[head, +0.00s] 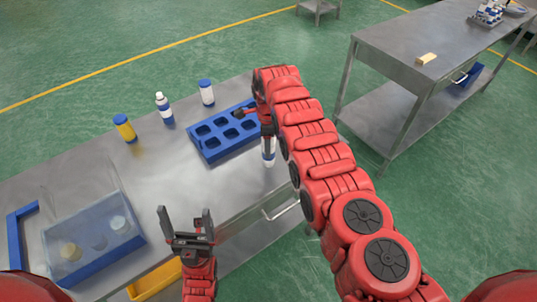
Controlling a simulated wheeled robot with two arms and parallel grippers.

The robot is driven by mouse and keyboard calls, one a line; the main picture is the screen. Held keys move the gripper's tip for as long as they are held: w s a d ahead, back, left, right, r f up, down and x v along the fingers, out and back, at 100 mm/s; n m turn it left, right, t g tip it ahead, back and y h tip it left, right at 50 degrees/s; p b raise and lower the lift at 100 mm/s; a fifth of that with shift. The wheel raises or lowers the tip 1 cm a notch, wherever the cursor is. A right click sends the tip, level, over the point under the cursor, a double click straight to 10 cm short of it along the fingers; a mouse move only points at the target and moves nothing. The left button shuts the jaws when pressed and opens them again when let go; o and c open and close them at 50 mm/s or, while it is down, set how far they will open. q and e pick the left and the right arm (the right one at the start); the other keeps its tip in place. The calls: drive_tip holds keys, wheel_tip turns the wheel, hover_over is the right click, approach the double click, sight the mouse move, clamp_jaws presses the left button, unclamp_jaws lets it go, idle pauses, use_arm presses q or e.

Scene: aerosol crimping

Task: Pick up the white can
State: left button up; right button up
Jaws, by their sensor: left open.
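A white can (268,148) with some blue on it is at the table's right edge, directly below my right gripper (267,132). The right arm partly hides it, and I cannot tell whether the fingers touch it or are shut on it. Another white can (207,95) with a blue cap stands upright at the back of the table. A white and blue can with a narrow top (165,110) stands to its left. My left gripper (187,222) is open and empty, fingers upward, near the table's front edge, apart from all cans.
A yellow can (125,129) stands at the back left. A clear-covered blue box (95,262) and a yellow bin (155,281) are at the front left. A second metal table (400,50) stands back right.

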clamp_jaws()
drive_tip(key=shift+d+r, duration=0.1)
drive_tip(key=shift+r, duration=0.05)
idle(0.4)
